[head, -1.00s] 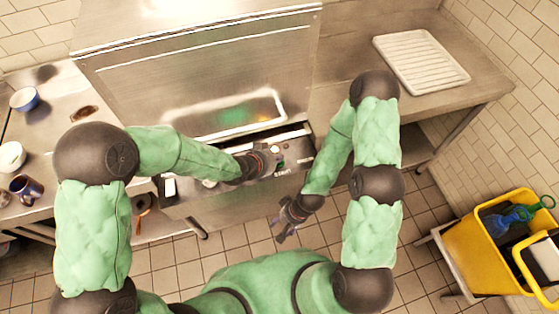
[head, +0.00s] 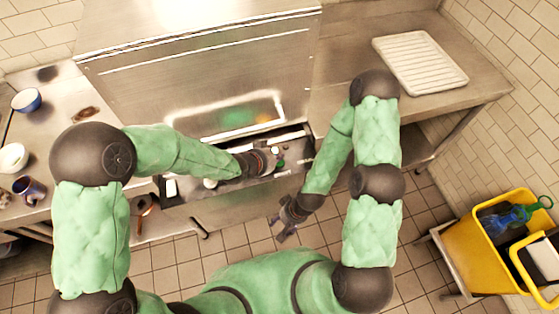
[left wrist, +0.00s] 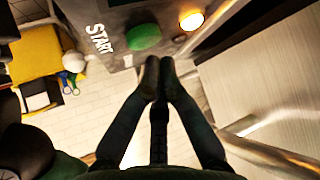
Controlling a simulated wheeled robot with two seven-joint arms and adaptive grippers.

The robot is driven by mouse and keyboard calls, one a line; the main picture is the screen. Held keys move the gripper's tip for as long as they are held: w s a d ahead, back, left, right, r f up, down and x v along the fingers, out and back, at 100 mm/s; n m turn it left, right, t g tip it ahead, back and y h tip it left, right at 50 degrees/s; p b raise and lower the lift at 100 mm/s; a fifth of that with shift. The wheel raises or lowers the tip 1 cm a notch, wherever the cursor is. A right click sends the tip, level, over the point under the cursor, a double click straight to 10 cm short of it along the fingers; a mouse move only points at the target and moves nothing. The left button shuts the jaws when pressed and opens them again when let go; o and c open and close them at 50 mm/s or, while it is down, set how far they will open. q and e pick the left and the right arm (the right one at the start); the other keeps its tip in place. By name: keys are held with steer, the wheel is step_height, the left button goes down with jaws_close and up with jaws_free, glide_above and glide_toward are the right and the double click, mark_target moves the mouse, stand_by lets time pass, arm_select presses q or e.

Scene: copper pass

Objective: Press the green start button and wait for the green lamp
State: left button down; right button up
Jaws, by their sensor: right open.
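The green start button (left wrist: 143,37) sits on a dark panel beside the white START label (left wrist: 98,38) in the left wrist view. A round lamp (left wrist: 191,20) to its right glows amber-yellow. My left gripper (left wrist: 158,75) has its fingertips together, empty, just short of the button in the picture; I see no clear contact. In the head view my left gripper (head: 266,161) is over the front panel, and the green button (head: 281,163) shows small at its tip. My right gripper (head: 287,226) is open and empty, low in front of the machine.
The steel machine (head: 200,75) stands behind the panel. A counter with bowls (head: 27,100) and a mug (head: 28,188) is at left. A white ribbed tray (head: 420,62) lies on the right counter. A yellow bucket cart (head: 480,245) stands at lower right.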

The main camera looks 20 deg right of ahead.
arm_select(q)
steer(key=shift+r, duration=0.1)
steer(key=shift+r+p, duration=1.9)
steer(key=shift+r, duration=0.55)
